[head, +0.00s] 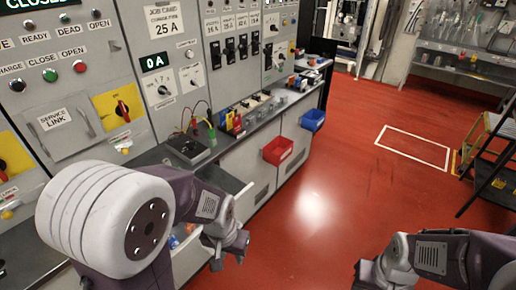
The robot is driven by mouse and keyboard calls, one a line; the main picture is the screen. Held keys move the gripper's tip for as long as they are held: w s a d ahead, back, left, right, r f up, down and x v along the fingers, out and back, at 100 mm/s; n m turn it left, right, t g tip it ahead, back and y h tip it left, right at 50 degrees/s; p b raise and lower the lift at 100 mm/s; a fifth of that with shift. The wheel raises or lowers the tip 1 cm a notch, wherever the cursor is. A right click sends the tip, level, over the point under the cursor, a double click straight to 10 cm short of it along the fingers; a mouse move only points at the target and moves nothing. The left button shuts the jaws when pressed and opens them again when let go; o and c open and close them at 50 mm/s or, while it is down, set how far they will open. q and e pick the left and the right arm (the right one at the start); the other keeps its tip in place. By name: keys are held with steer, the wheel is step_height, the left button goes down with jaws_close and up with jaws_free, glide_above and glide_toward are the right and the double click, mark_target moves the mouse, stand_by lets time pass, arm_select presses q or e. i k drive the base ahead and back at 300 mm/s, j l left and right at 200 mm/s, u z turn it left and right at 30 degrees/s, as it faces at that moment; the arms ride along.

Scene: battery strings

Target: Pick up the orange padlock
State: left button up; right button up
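I cannot pick out an orange padlock with certainty. Small red, yellow and blue items (233,121) stand on the panel ledge, and small orange, red and blue pieces (299,82) lie farther along it; they are too small to name. My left gripper (230,262) is in front of the cabinet below the ledge, pointing down, with its fingers apart and nothing seen between them. Small blue and orange bits show in an open drawer behind my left arm, mostly hidden. My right gripper (362,274) is at the lower right over the floor, its fingers barely showing.
The grey control panel (95,45) and its ledge (268,112) run along the left. A red bin (278,151) and a blue bin (313,120) hang on the cabinet front. A yellow stepladder (492,150) stands at right. The red floor (350,185) between is clear.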

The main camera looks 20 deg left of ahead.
mark_target(189, 228)
steer(key=u, duration=1.6)
steer(key=i+j, duration=0.45)
steer(key=j, duration=0.15)
steer(key=i+j+u, duration=0.1)
steer(key=i+j, duration=0.3)
steer(key=j, duration=0.15)
